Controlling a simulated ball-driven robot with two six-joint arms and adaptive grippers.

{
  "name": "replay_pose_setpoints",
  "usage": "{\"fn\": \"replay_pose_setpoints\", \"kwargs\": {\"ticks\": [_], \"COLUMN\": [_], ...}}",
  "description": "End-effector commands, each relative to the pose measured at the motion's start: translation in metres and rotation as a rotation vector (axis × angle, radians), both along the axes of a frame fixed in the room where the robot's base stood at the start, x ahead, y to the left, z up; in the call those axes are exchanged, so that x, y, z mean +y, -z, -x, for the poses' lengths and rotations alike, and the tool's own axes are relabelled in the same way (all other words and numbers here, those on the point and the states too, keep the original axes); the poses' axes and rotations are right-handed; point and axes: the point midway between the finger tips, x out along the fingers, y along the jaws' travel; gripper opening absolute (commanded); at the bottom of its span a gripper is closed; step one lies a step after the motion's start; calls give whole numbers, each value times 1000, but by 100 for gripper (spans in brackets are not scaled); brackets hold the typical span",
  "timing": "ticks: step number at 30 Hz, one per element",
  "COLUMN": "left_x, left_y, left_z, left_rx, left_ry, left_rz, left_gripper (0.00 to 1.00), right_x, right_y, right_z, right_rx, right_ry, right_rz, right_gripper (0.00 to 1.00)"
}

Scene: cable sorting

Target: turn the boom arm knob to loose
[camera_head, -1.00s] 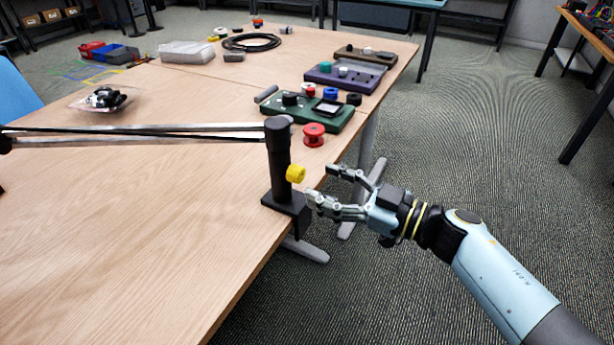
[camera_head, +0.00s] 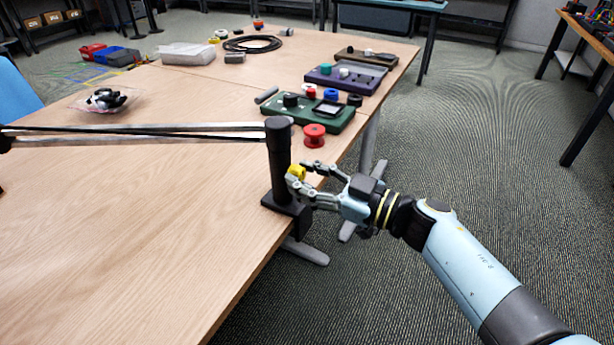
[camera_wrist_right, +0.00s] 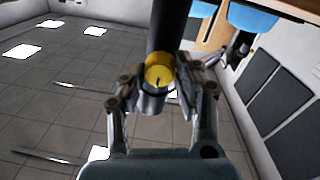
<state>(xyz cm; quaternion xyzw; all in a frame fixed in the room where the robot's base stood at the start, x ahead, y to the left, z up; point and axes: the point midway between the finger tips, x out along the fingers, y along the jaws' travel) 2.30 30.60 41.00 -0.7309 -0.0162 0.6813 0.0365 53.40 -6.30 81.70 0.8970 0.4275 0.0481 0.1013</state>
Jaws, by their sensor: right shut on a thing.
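The yellow boom arm knob (camera_head: 296,172) sits on the side of a black upright post (camera_head: 279,155) clamped at the table's right edge. The boom arm (camera_head: 140,132) runs left from the top of the post. My right gripper (camera_head: 299,177) is shut on the knob, with one finger on each side. In the right wrist view the yellow knob (camera_wrist_right: 159,76) lies between the two fingers (camera_wrist_right: 160,85), and a dark line shows on its face. The fingers hide part of the knob in the head view. My left gripper is not in view.
A red spool (camera_head: 314,135) and a green box with knobs (camera_head: 335,118) lie just behind the post. A purple box (camera_head: 346,77) is farther back. A clear-wrapped black item (camera_head: 105,100) lies at the left. The front tabletop (camera_head: 130,240) is clear.

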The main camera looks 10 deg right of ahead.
Motion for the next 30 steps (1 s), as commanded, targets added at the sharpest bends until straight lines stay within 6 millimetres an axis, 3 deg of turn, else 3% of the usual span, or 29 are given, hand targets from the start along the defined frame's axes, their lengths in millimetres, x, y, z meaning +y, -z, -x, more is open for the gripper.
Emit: {"fn": "replay_pose_setpoints", "kwargs": {"ticks": [14,30], "left_x": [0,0], "left_y": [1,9], "left_z": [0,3], "left_rx": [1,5], "left_ry": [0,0], "left_rz": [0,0], "left_gripper": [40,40], "right_x": [0,0], "right_y": [1,3], "right_z": [0,1], "right_rx": [-75,-456], "right_ry": [0,-2], "right_rz": [54,332], "right_gripper": [0,0]}}
